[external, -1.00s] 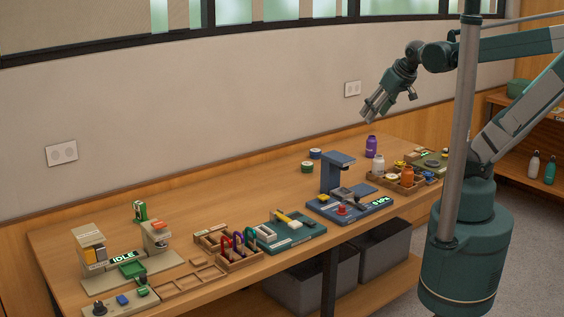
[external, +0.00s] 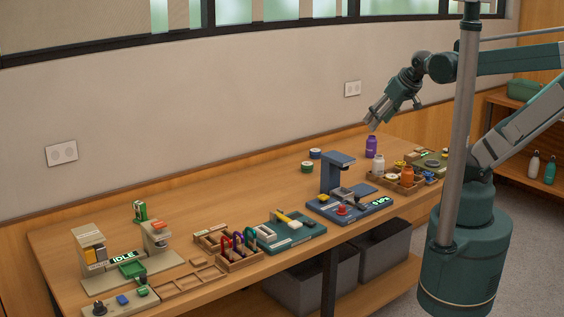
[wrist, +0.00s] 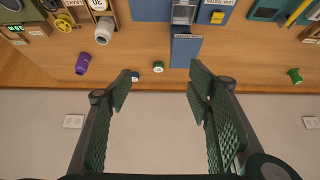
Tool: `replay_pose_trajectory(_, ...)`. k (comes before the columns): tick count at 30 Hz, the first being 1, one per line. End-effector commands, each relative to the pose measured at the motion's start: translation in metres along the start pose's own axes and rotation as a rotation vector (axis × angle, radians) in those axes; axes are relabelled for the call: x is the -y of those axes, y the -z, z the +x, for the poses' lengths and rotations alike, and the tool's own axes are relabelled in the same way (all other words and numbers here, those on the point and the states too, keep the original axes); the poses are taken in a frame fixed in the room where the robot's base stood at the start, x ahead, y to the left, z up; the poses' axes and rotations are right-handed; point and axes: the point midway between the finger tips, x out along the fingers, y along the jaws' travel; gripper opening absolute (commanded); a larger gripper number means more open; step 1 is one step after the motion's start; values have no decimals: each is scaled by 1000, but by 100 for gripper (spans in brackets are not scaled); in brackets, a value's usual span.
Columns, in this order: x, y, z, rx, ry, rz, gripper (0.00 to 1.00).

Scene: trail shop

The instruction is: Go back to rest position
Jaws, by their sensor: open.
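My gripper (external: 376,122) is in the air above the back right of the table, near the purple bottle (external: 371,146). In the wrist view my gripper (wrist: 160,80) has its two fingers wide apart, with nothing between them but bare table edge and wall behind. The wrist view shows the purple bottle (wrist: 83,63) to the left of the fingers.
The wooden table (external: 230,200) carries a blue press station (external: 340,190), a wooden tray with bottles (external: 388,184), a rack of coloured carabiners (external: 240,258) and a beige station (external: 125,265). The table's back strip is mostly clear. Grey bins (external: 315,282) sit below.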

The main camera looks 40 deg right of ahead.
Motion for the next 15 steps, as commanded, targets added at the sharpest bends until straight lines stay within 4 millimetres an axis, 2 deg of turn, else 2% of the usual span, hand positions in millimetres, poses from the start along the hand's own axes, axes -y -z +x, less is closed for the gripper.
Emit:
replay_pose_trajectory(1,0,-6,9,0,0,0,51)
replay_pose_trajectory(6,0,-16,23,0,0,0,51)
replay_pose_trajectory(15,0,-20,28,0,0,0,51)
